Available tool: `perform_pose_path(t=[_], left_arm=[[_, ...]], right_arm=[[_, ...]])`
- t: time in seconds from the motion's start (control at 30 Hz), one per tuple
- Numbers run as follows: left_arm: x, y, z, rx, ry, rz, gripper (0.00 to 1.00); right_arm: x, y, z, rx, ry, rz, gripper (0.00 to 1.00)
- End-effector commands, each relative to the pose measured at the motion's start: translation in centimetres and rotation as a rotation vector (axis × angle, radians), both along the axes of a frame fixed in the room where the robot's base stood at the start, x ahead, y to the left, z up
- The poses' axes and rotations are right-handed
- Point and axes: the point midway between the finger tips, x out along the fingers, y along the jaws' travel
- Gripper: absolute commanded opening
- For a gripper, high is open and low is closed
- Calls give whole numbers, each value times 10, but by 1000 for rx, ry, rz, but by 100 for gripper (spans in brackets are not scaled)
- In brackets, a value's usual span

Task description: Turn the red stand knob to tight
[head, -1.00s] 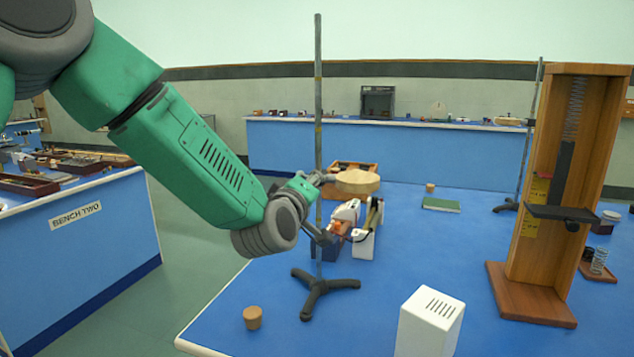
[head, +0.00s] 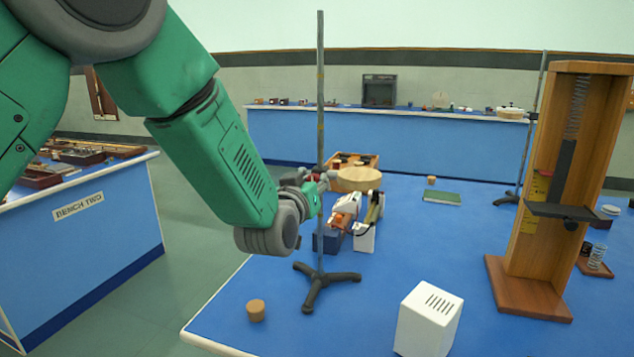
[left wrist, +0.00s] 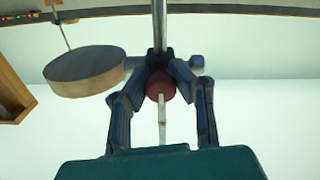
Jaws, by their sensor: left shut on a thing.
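The red stand knob (left wrist: 160,86) shows in the left wrist view, in front of the upright metal rod (left wrist: 159,25). A pale strip hangs below the knob. My left gripper (left wrist: 161,80) has its two dark fingers closed around the knob, one on each side. In the head view my left gripper (head: 312,181) is at the rod (head: 320,90), about halfway up it, and mostly covers the knob. The rod rises from a dark three-legged stand base (head: 322,282) on the blue bench. My right gripper is not in view.
Behind the rod are a round wooden disc (head: 357,179) and a white-and-dark instrument (head: 350,217). A cork (head: 256,310) and a white vented box (head: 428,320) stand near the front. A tall wooden spring stand (head: 555,190) is at right.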

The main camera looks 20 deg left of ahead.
Motion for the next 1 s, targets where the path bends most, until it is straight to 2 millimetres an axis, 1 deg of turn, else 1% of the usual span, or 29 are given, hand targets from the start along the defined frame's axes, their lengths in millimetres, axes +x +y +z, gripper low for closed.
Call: perform_pose_path(t=[0.03, 0.3, 0.7, 0.73, 0.77, 0.8, 1.0], left_arm=[[1, 1, 7, 17, -15, 3, 0], [1, 1, 8, 65, -19, 4, 0], [1, 0, 8, 70, -20, 3, 0], [1, 0, 8, 70, -19, 3, 28], [1, 0, 7, 70, -18, 3, 39], [1, 0, 7, 70, -17, 2, 44], [3, -1, 2, 70, -9, 1, 44]], right_arm=[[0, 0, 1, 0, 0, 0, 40], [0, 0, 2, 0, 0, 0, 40], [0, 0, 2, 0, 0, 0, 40], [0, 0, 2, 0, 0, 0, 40], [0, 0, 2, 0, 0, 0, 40], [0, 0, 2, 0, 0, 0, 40], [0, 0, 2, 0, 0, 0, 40]])
